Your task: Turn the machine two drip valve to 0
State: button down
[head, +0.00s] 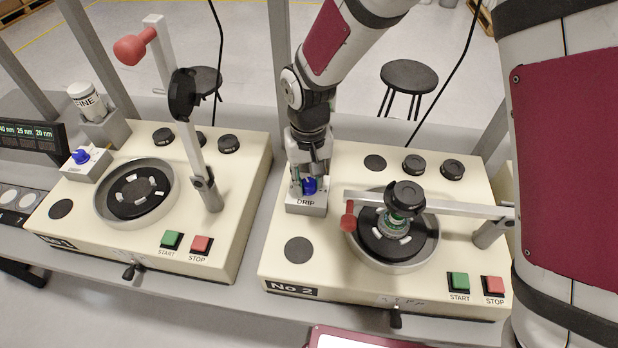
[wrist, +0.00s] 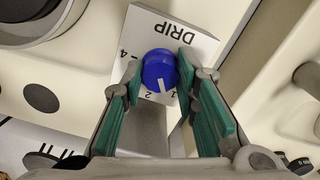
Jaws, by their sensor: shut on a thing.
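The drip valve of machine two is a blue knob (head: 309,186) on a grey block labelled DRIP (head: 305,206), at the back left of the machine marked No 2 (head: 292,290). In the wrist view the blue knob (wrist: 159,70) has a white pointer line, directed near the 1 and 2 marks; the 0 mark is not visible. My gripper (head: 309,178) reaches down from above onto the knob. In the wrist view the green-padded fingers of my gripper (wrist: 160,78) are on both sides of the knob, shut on it.
Machine two's lever arm (head: 440,207) with a red handle (head: 348,216) lies across its round bowl (head: 352,245), right of my gripper. Green START (head: 458,281) and red STOP (head: 493,286) buttons sit at the front. Machine one's blue drip knob (head: 80,156) is far left.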

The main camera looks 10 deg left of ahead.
aim_at(309, 182)
jog(key=n+b, duration=0.1)
jog(key=n, duration=0.4)
jog(key=shift+w+n, duration=0.1)
jog(key=shift+n, duration=0.2)
jog(key=n+b, duration=0.1)
jog(key=n, duration=0.4)
jog(key=shift+n, duration=0.3)
jog(key=c, duration=1.2)
grip_release()
jog(key=shift+c, duration=0.2)
jog(key=shift+r, duration=0.1)
notch_tip(309, 182, up, 12)
